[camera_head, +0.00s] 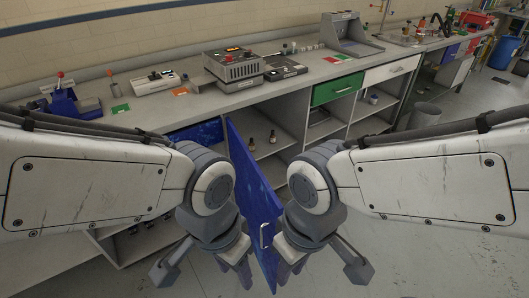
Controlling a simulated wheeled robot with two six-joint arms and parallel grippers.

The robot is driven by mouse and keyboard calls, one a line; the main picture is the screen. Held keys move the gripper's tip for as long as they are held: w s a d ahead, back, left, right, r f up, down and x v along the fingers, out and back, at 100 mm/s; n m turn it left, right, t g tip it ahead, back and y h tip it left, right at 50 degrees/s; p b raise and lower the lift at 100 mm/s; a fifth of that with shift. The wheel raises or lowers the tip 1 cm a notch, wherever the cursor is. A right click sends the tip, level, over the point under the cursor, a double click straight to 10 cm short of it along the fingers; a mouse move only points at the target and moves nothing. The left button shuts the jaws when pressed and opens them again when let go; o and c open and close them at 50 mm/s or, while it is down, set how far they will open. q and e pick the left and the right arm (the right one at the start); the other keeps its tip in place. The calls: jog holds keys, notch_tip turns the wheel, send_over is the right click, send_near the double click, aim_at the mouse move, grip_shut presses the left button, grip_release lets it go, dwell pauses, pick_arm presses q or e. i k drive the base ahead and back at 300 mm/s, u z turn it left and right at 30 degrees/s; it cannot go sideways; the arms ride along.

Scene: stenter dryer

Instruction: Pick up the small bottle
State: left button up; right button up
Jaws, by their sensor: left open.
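Two small dark bottles stand upright on a shelf inside the open cupboard under the bench: one bottle (251,144) on the left and another bottle (272,137) just to its right. My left gripper (203,272) is open and empty, low in front of the cupboard. My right gripper (323,270) looks open and empty, to the right of the blue door. Both grippers are apart from the bottles, nearer to me and lower in the picture.
A blue cupboard door (250,190) with a pale handle stands swung open between my grippers. The bench top (205,111) carries a grey device (233,66), a blue vise (65,103) and other tools. A green drawer front (338,89) is to the right. The floor at right is mostly clear.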

aim_at(252, 145)
jog(key=z, duration=1.95)
jog(key=i, duration=1.65)
jog(key=u, duration=2.55)
